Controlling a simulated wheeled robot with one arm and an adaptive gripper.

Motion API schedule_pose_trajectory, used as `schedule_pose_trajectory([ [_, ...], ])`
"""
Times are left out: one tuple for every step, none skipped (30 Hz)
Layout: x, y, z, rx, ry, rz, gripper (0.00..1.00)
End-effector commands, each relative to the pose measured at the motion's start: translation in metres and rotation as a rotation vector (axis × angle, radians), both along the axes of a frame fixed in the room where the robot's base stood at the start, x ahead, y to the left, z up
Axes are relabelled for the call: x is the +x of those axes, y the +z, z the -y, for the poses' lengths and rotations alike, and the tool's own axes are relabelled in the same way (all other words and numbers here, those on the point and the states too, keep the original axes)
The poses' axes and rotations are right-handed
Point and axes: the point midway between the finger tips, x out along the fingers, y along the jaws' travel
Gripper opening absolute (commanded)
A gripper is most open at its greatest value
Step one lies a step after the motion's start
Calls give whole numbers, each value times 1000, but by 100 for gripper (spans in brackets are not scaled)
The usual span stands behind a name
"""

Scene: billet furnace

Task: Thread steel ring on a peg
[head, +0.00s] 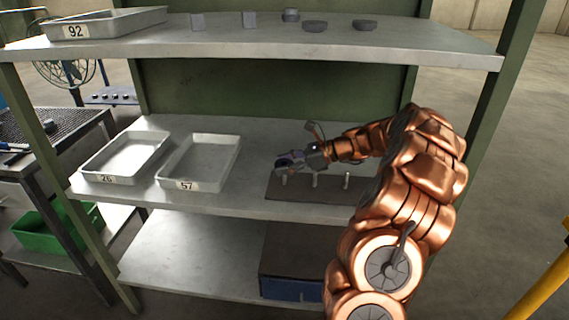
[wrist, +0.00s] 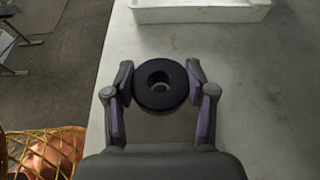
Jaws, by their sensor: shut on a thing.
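My gripper (head: 289,160) is over the middle shelf and shut on a dark steel ring (wrist: 143,98). In the wrist view the ring lies between the two fingers (wrist: 160,80), its hole facing the camera. Something paler shows inside the hole; I cannot tell whether it is a peg tip. A dark base plate (head: 298,197) stands on the shelf with three light upright pegs: a left peg (head: 284,179), a middle peg (head: 314,180) and a right peg (head: 346,181). My gripper is above and close to the left peg. The ring is hard to make out in the head view.
Two trays, marked 26 (head: 107,177) and 57 (head: 186,184), are left of the base plate. The upper shelf (head: 400,51) overhangs, carrying tray 92 (head: 75,32) and several small dark parts. Green posts (head: 497,95) frame the rack. A blue box (head: 288,287) is below.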

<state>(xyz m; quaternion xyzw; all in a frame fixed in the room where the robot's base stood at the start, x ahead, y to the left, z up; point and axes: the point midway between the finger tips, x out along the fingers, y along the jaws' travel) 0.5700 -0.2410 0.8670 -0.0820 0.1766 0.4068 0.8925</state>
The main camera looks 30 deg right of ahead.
Motion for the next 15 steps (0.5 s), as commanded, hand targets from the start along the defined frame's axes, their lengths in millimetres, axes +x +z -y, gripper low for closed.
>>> schedule_pose_trajectory([
  [0,-2,0,1,1,-3,3],
  [0,-2,-1,1,2,-3,3],
  [0,-2,-1,0,2,-4,3],
  [-1,-3,-1,1,2,-4,3],
  [-1,-3,-1,1,2,-4,3],
  [-1,-3,-1,1,3,-5,3],
  [-1,-3,-1,1,3,-5,3],
  [-1,-3,-1,1,3,-5,3],
  [-1,-4,-1,1,3,-5,59],
  [-1,-4,-1,1,3,-6,62],
  [-1,-4,-1,1,3,-6,65],
  [-1,-4,-1,1,3,-6,70],
  [-1,-4,-1,1,3,-6,73],
  [-1,-4,-1,2,4,-6,76],
  [-1,-5,-1,2,4,-8,80],
])
